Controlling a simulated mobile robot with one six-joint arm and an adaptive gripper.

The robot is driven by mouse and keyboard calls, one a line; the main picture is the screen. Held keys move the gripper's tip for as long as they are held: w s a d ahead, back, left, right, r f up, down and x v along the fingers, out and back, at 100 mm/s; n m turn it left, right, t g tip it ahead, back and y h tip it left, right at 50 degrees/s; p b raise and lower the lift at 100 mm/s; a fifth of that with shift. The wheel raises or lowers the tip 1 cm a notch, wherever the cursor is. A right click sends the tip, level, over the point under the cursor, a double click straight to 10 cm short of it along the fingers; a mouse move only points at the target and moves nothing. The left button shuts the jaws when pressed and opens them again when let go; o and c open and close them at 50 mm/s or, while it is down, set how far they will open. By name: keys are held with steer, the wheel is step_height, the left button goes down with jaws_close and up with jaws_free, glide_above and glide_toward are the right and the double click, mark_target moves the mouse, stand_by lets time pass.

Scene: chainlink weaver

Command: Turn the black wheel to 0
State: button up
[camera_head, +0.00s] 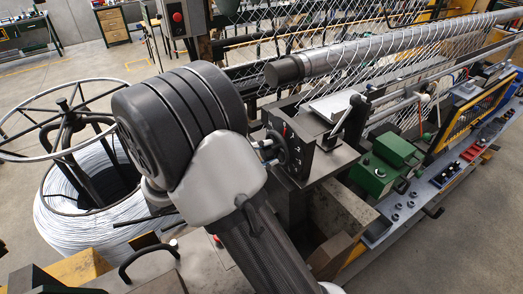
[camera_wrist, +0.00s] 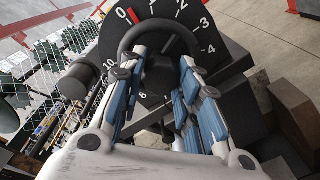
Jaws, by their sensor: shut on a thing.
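The black wheel (camera_wrist: 160,27) is in front of a round black dial (camera_wrist: 182,20) with white numbers, at the top middle of the wrist view. My gripper (camera_wrist: 160,80) is shut on the wheel, its two blue-padded fingers at the wheel's left and right sides. The fingers hide part of the wheel and the lower dial.
A grey roller (camera_head: 350,55) with wire mesh runs behind. A wire coil (camera_head: 85,205) is at the left. In the wrist view a dark block (camera_wrist: 295,115) stands at the right.

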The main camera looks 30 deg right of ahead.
steer(key=shift+n, duration=0.5)
steer(key=shift+f+p, duration=0.15)
steer(key=shift+p, duration=0.15)
steer(key=o, duration=1.1)
steer(key=a, duration=1.2)
steer(key=shift+s+r, duration=0.2)
steer(key=shift+r, duration=0.2)
